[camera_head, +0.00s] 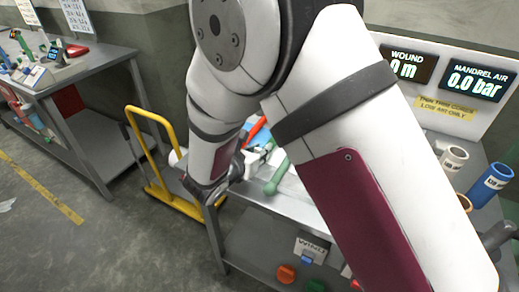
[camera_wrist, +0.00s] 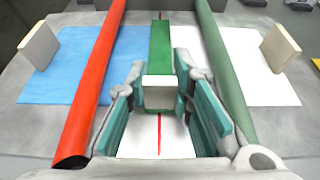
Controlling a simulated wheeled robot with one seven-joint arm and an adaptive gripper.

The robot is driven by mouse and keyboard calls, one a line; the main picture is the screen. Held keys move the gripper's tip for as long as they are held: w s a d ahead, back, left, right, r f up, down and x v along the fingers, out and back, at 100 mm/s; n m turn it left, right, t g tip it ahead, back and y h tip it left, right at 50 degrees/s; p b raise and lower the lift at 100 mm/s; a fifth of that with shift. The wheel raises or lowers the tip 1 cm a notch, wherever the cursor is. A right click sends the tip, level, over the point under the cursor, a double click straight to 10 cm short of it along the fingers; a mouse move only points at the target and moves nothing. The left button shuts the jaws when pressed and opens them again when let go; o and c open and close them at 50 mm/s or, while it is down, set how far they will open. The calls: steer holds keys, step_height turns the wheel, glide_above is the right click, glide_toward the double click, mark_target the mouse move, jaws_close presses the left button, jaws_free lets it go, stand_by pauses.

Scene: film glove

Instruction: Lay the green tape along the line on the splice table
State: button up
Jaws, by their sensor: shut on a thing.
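In the wrist view my gripper (camera_wrist: 160,105) is shut on the green tape (camera_wrist: 160,48), a long green strip with a pale block at its near end, between the teal finger pads. The tape lies lengthwise over the thin red line (camera_wrist: 159,136), which shows in front of it and just beyond it. I cannot tell whether its underside touches the table. The splice table (camera_wrist: 30,112) is grey, with a blue sheet (camera_wrist: 60,70) left of the line and a white sheet (camera_wrist: 262,85) right. In the head view my arm hides most of the gripper and tape.
A red bar (camera_wrist: 95,85) and a green bar (camera_wrist: 228,75) flank the line. Pale blocks stand on the left (camera_wrist: 38,45) and right (camera_wrist: 280,46). In the head view a yellow-handled cart (camera_head: 152,150) stands left, and labelled cylinders including a blue one (camera_head: 488,185) stand right.

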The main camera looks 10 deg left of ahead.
steer(key=shift+f, duration=0.1)
steer(key=o, duration=1)
steer(key=v, duration=1.2)
